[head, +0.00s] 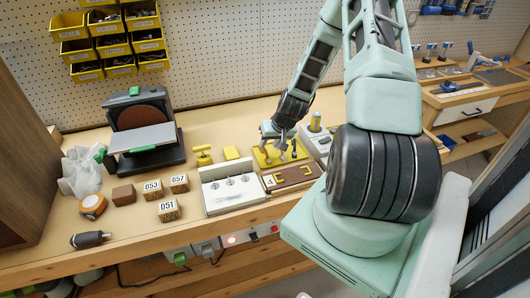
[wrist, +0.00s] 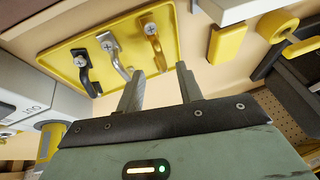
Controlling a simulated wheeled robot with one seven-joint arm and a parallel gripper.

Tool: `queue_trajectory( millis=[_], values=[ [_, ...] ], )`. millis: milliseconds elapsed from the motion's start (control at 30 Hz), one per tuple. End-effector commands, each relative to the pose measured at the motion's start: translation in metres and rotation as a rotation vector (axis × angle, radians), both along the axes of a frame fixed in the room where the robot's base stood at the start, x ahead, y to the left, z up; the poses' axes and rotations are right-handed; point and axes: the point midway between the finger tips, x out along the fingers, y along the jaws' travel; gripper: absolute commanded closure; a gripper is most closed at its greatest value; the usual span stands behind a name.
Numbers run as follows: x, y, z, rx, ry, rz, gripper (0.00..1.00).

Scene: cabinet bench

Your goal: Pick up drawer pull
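A yellow plate (wrist: 60,62) carries three curved metal pulls, each with a cross-head screw: a dark one (wrist: 84,68), a silver one (wrist: 113,52) and a brass one (wrist: 152,38). I cannot tell which one the task means. My gripper (wrist: 160,76) is open, with nothing held between its fingers. The brass pull's free end shows between the fingertips; contact cannot be made out. In the head view my gripper (head: 282,138) is over the yellow plate (head: 262,161), partly covering it and the pulls.
A brown board with yellow brackets (head: 292,177) and a grey-white block (head: 231,190) stand in front of the plate. A grey device with a yellow top (head: 316,138) stands close at right. Left are a yellow knob (head: 203,155), numbered blocks (head: 169,211) and a sander (head: 145,137).

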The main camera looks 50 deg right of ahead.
Motion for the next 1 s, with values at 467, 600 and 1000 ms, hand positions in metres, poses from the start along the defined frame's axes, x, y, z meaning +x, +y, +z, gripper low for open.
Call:
queue_trajectory(
  millis=[467, 600, 1000],
  values=[
    [0.021, -0.002, -0.039, 0.001, 0.001, -0.001, 0.64],
    [0.021, -0.002, -0.040, 0.001, 0.001, 0.000, 0.64],
    [0.021, -0.002, -0.039, 0.001, 0.000, 0.001, 1.00]
  ],
)
